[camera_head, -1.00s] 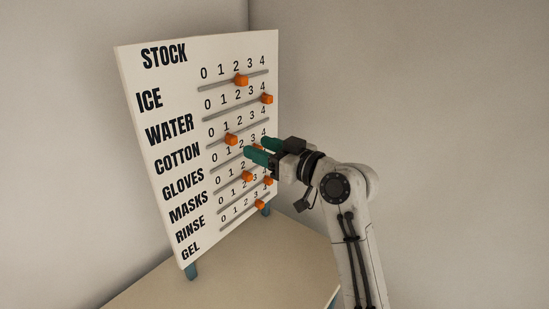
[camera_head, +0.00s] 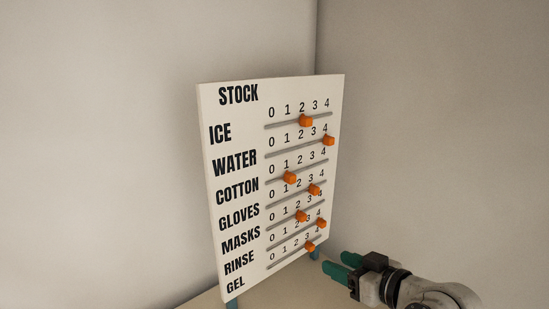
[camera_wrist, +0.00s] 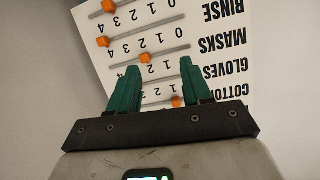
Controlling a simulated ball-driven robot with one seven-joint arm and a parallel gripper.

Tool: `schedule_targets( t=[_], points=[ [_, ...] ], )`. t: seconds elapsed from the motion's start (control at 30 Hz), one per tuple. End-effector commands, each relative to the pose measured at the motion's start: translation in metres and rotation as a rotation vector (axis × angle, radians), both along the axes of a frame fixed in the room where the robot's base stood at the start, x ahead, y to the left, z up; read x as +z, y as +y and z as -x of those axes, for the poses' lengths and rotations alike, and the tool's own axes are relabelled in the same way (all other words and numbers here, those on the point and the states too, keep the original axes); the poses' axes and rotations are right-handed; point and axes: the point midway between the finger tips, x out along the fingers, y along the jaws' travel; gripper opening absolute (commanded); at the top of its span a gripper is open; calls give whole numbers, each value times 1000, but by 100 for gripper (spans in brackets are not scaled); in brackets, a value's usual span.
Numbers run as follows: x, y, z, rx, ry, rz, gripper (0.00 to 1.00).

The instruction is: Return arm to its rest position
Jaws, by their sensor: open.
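My gripper (camera_head: 338,265) shows at the lower right in the head view, with green fingers pointing left toward the board. It is apart from the board, to the right of its lower rows. In the wrist view my gripper (camera_wrist: 158,80) has its two green fingers spread, with nothing between them but a view of the board behind. The white STOCK board (camera_head: 240,180) stands in the middle of the head view; it appears upside down in the wrist view (camera_wrist: 205,50). Much of my arm is below the head view's edge.
The board's orange sliders, such as the ICE slider (camera_head: 305,121) and the GEL slider (camera_head: 310,247), stick out from their tracks. The board stands on a beige table top (camera_head: 205,302) near a wall corner.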

Motion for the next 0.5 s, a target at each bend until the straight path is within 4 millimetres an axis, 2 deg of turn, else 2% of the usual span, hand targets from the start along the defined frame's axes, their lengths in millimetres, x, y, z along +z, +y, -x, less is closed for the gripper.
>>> schedule_targets(
  t=[0.03, 0.17, 0.2, 0.27, 0.4, 0.5],
  points=[
    [-34, -4, 21, -20, 86, 21, 49],
    [-104, -20, 76, -84, 295, 84, 49],
    [-124, -26, 95, -106, 360, 104, 49],
    [-151, -34, 126, -140, 458, 135, 49],
    [-203, -56, 205, -230, 683, 211, 49],
    [-228, -72, 264, -298, 834, 268, 49]
  ],
)
